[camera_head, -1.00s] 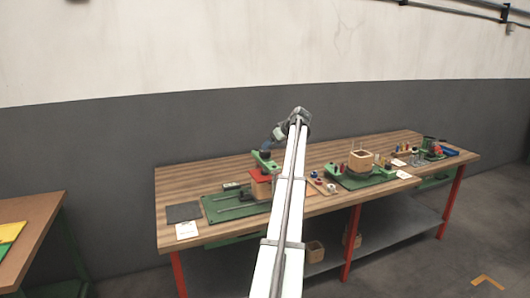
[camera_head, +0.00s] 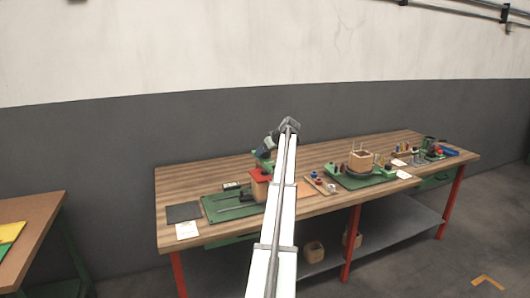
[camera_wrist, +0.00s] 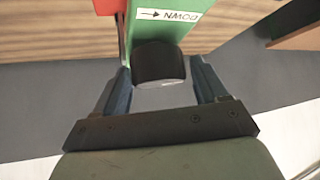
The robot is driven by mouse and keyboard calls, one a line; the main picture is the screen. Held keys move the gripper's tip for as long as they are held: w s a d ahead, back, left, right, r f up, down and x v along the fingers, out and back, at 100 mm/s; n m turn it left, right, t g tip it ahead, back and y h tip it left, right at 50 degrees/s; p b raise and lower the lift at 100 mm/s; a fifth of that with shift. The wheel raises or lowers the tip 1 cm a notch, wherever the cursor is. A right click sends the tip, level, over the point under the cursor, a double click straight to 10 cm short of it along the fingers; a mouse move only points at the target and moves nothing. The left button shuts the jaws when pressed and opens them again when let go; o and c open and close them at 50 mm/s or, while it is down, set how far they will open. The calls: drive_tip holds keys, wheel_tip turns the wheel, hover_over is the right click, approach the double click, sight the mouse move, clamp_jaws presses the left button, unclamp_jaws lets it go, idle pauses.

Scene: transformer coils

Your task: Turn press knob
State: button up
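The press knob (camera_wrist: 160,65) is a short black cylinder on the green press head (camera_wrist: 215,20), beside a white label with an arrow and the word DOWN, seen upside down. My gripper (camera_wrist: 160,72) has its two dark blue fingers on either side of the knob. They look slightly apart from it, with narrow gaps. In the head view the press (camera_head: 260,178), with a red part and a wooden block, stands on the left of the bench. My gripper (camera_head: 270,143) is at its top, and the knob is hard to make out there.
The press stands on a green plate (camera_head: 222,212) near a dark mat (camera_head: 183,212) and a white card (camera_head: 187,231). To the right are a green fixture with a wooden coil form (camera_head: 361,160) and several small parts. The wooden bench (camera_head: 200,175) is clear behind the press.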

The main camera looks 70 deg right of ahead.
drive_tip(key=c, duration=0.8)
drive_tip(key=shift+a+m+g+h, duration=0.15)
drive_tip(key=shift+m+g+h, duration=0.15)
drive_tip(key=shift+m+h, duration=0.35)
drive_tip(key=shift+m, duration=0.35)
drive_tip(key=shift+d, duration=0.2)
drive_tip(key=o, duration=1)
drive_tip(key=v, duration=1.4)
drive_tip(key=shift+w, duration=0.15)
